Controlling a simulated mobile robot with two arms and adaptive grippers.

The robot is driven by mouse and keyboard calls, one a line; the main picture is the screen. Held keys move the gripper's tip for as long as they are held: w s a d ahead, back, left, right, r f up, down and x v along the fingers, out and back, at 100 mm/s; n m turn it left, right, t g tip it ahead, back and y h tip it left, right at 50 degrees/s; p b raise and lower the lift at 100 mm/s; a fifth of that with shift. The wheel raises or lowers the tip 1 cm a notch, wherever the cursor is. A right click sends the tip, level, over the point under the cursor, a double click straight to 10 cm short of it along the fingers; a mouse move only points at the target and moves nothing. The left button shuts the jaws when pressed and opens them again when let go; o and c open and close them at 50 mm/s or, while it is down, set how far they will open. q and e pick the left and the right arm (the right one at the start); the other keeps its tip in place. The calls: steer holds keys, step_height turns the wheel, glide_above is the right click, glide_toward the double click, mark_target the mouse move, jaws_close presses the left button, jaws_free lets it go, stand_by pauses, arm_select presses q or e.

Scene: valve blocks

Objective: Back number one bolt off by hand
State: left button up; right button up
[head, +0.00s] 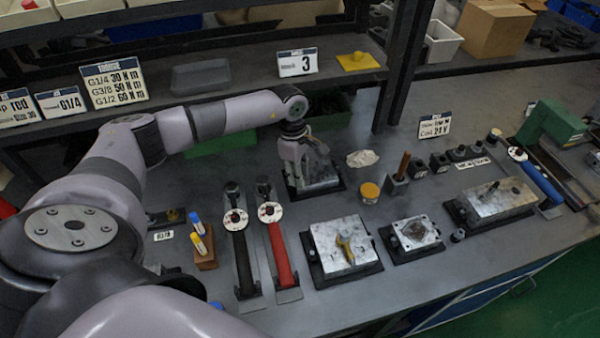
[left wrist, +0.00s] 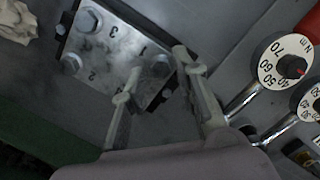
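The valve block with a metal top plate (head: 322,178) stands at the back middle of the bench. In the left wrist view its plate (left wrist: 115,50) carries the numbers 1, 2 and 3. Bolt heads show at the upper left (left wrist: 88,19) and lower left (left wrist: 72,62). A roundish bolt head near the number 1 (left wrist: 160,67) is partly hidden by a finger. My left gripper (head: 298,150) hangs over the block; its two fingers (left wrist: 155,62) are apart, near the number-1 end. I cannot tell whether they touch the bolt. My right gripper is not in view.
Two torque wrenches, black (head: 240,255) and red (head: 279,255), lie in front of the block. Other blocks stand to the right, one with a yellow-handled valve (head: 325,235). A shelf (head: 240,82) runs behind.

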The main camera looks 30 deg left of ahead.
arm_select(q)
steer(key=shift+d+m, duration=0.15)
steer(key=shift+m, duration=0.15)
steer(key=shift+c, duration=0.5)
jaws_close()
steer(key=n, duration=0.5)
steer(key=shift+t, duration=0.3)
steer(key=n, duration=0.5)
steer(key=shift+s+y, duration=0.1)
steer(key=shift+y, duration=0.2)
steer(key=n, duration=0.6)
steer(key=shift+d+r+t+y, duration=0.1)
steer(key=shift+d+t+y, duration=0.05)
steer(key=shift+t+y, duration=0.15)
steer(key=n, duration=0.6)
steer(key=shift+y, duration=0.4)
